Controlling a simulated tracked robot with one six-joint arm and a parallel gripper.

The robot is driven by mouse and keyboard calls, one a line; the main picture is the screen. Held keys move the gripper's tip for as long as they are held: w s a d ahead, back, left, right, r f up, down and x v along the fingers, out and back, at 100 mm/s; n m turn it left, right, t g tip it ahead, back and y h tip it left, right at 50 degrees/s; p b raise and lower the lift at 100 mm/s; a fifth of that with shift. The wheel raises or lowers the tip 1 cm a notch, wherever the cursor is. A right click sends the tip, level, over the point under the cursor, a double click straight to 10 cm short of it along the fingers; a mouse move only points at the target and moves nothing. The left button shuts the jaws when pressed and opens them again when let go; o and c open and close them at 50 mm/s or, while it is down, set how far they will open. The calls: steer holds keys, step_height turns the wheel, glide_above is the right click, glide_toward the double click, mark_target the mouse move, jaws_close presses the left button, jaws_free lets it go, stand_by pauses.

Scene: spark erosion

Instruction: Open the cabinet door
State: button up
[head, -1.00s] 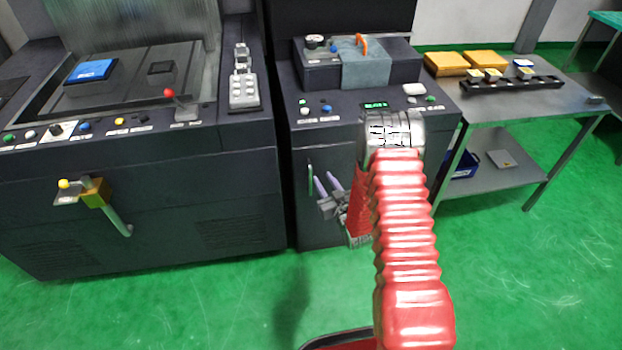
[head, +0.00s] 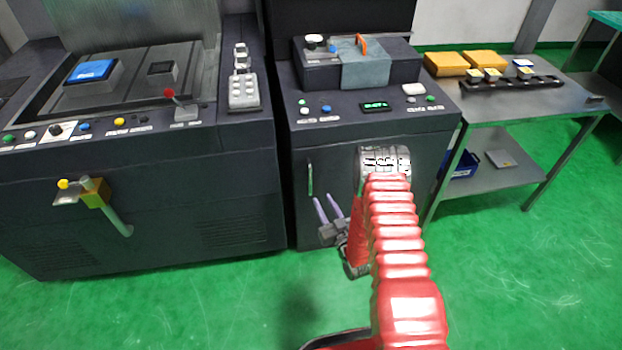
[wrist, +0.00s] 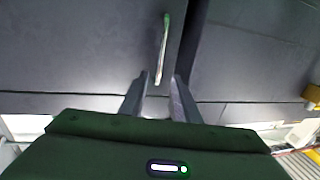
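The dark cabinet door (head: 335,172) is on the front of the middle machine and looks shut. Its thin upright handle (head: 310,179), pale with green, is near the door's left edge in the head view. In the wrist view the handle (wrist: 163,52) stands ahead, its lower end in line with the gap between my fingers. My gripper (head: 322,197) is open and empty, below and slightly right of the handle in the head view. It also shows open in the wrist view (wrist: 161,78). I cannot tell how far the fingertips are from the door. My arm hides part of the door.
A larger dark machine (head: 150,200) stands at the left, with a jutting grey handle on a yellow block (head: 95,193). A metal table (head: 500,115) with yellow blocks stands at the right. The green floor (head: 190,310) in front is clear.

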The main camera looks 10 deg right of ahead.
mark_target(311, 179)
steer(key=w+a, duration=0.1)
steer(key=w, duration=0.7)
steer(key=w+a, duration=0.1)
steer(key=w, duration=0.4)
steer(key=shift+a, duration=0.3)
steer(key=shift+c, duration=0.5)
jaws_close()
